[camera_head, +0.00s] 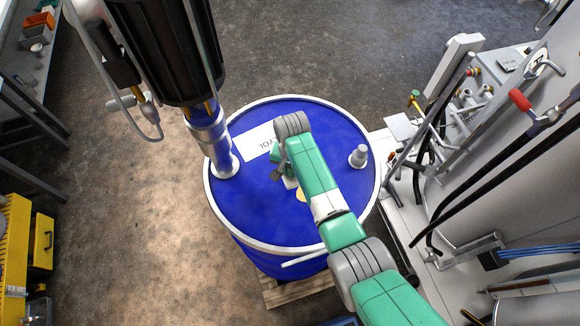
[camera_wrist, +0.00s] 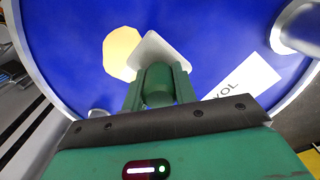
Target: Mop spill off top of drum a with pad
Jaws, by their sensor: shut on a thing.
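The blue drum (camera_head: 255,215) has a pale rim and stands under my arm; its top fills most of the wrist view (camera_wrist: 60,25). A pale yellow spill (camera_wrist: 120,52) lies on the drum top, and a small part shows in the head view (camera_head: 300,195). My gripper (camera_wrist: 158,82) is shut on a whitish pad (camera_wrist: 160,48), also partly visible in the head view (camera_head: 290,183). The pad is beside the spill and overlaps its edge in the wrist view. I cannot tell whether it touches the drum top. My arm hides part of the top.
A pump with a metal tube (camera_head: 210,135) stands in the drum's left side. A grey fitting (camera_head: 358,156) rises at the right. A white label (camera_head: 253,142) lies on the top. Piping and a tank (camera_head: 520,170) crowd the right; the floor (camera_head: 130,220) left is clear.

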